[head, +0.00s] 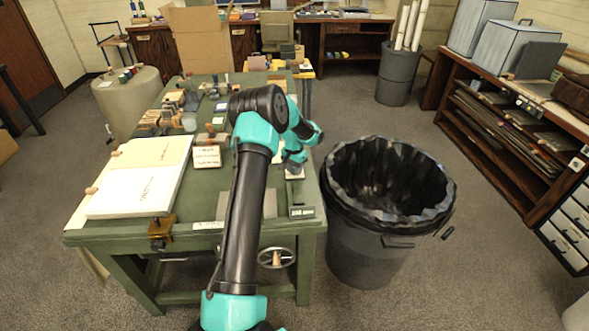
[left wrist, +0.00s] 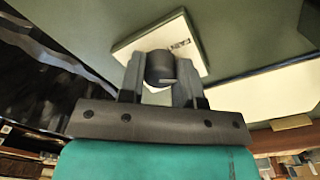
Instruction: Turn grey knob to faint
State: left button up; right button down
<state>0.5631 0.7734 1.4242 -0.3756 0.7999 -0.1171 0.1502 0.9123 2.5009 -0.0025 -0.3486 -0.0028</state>
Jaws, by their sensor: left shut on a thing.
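The grey knob (left wrist: 163,66) shows in the left wrist view as a dark round cylinder with a pale mark on its near side. My left gripper (left wrist: 160,72) is shut on the knob, one finger on each side. In the head view my left gripper (head: 294,168) is at the right edge of the green table (head: 210,240), and my arm hides most of the knob there. My right gripper is not in view.
A black-lined bin (head: 385,240) stands just right of the table. White boards (head: 125,205) lie at the table's left, and a small white block (head: 206,157) with writing sits mid-table. Several small tools and jars crowd the far half.

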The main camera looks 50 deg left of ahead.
pick_arm(q)
jog(key=shift+n, duration=0.3)
jog(key=o, duration=0.9)
jog(key=shift+r, duration=0.1)
jog(key=r, duration=1.7)
jog(key=shift+a+r, duration=0.1)
jog(key=shift+a, duration=0.15)
